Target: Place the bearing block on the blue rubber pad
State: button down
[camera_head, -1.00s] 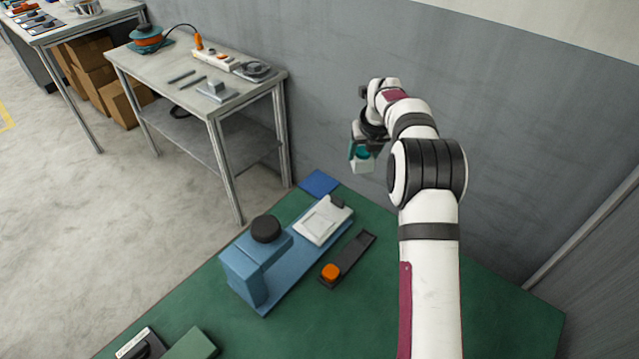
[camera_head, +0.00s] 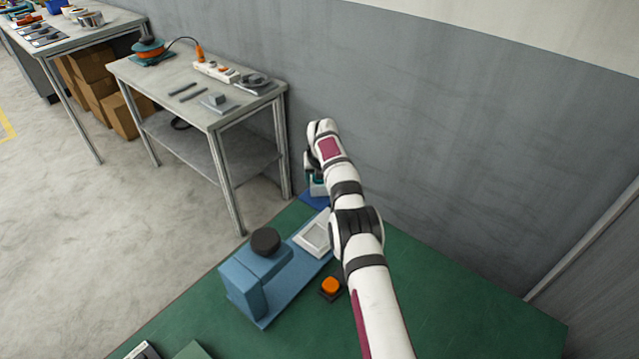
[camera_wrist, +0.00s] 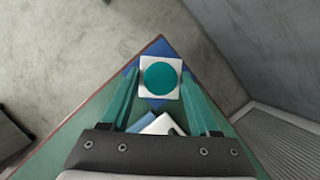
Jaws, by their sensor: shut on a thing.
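The bearing block is a white square block with a round teal face (camera_wrist: 160,76). In the wrist view it sits between the teal fingers of my gripper (camera_wrist: 160,80), which is shut on it. In the head view the block (camera_head: 318,189) shows as a small pale shape under my gripper (camera_head: 316,181), partly hidden by my arm. The blue rubber pad (camera_head: 312,201) lies at the far corner of the green table, below the block. In the wrist view the pad (camera_wrist: 155,104) shows around the block. I cannot tell whether block and pad touch.
A blue machine (camera_head: 257,276) with a black knob and a pale framed plate (camera_head: 313,236) stands just nearer than the pad. A dark box with an orange button (camera_head: 331,286) is beside it. The grey wall (camera_head: 450,130) is close behind. The table's right side is clear.

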jog(key=shift+f, duration=0.95)
jog(key=shift+c, duration=0.6)
grip_release()
jog(key=shift+f, duration=0.15)
